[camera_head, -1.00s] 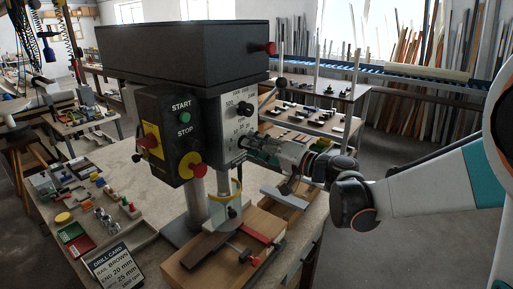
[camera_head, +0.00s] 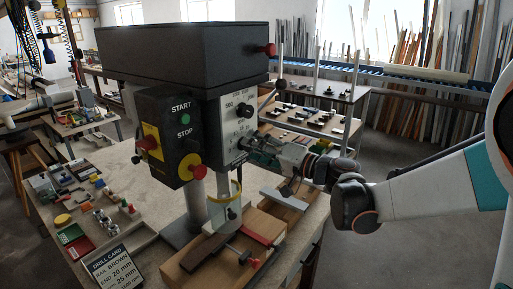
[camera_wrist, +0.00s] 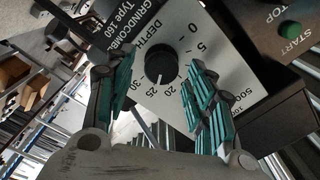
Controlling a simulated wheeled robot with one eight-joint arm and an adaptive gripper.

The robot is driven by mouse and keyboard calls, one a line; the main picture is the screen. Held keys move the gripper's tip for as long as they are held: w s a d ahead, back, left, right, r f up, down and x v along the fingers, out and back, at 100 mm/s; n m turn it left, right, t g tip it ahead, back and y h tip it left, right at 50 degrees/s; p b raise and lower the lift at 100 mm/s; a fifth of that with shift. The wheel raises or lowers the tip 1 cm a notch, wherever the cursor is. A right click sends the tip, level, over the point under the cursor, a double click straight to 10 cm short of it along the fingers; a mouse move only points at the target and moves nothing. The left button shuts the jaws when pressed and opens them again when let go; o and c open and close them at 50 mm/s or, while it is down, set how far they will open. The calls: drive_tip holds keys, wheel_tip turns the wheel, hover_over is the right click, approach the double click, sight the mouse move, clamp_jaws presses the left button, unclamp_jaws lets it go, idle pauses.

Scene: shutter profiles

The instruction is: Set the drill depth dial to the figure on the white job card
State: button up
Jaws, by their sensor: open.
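The depth dial is a black round knob (camera_wrist: 162,66) on a white scale plate (camera_wrist: 180,40) marked DEPTH, with figures from 0 to 30. A pale mark on the knob's lower edge faces the 20 to 25 side; I cannot tell the exact figure. My gripper (camera_wrist: 160,92) is open, with one teal finger on each side of the knob; no contact is clear.
Another black knob (camera_head: 243,111) sits above on the same panel. The drill's start and stop box (camera_head: 168,137) is left of the panel. A wooden block (camera_head: 222,262) and clamp parts stand below. Small parts and trays (camera_head: 75,240) lie on the bench at left.

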drive_tip(key=v, duration=1.1)
drive_tip(key=shift+s+d, duration=0.25)
drive_tip(key=shift+s, duration=0.05)
